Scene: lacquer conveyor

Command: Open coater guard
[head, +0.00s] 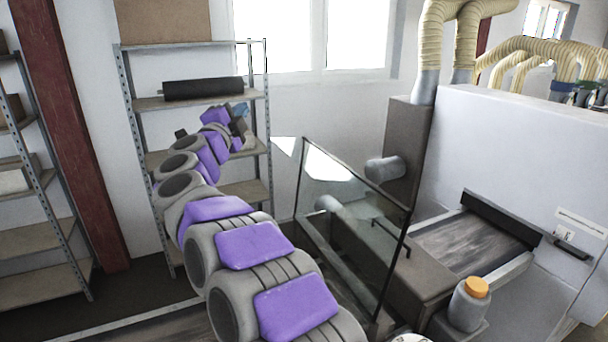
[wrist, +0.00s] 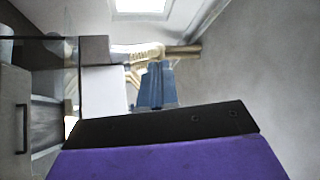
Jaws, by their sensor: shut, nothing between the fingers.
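The coater guard (head: 345,225) is a clear glass panel with a dark frame, standing upright over the grey coater (head: 425,278) right of centre in the head view. I cannot tell whether it is latched. My gripper (head: 241,112) is far back at the end of my raised arm, in front of the shelf and up to the left of the guard, clearly apart from it. Its blue fingers (wrist: 157,70) show in the wrist view, shut and empty. A dark-edged glass panel (wrist: 48,50) also shows at the left there, probably the guard.
A metal shelf (head: 187,104) with a black roller stands behind my arm. A white machine (head: 510,150) with a belt (head: 470,243) and cream hoses (head: 432,40) stands at right. An orange-capped bottle (head: 468,308) stands by the coater's front. A dark red post (head: 75,140) stands at left.

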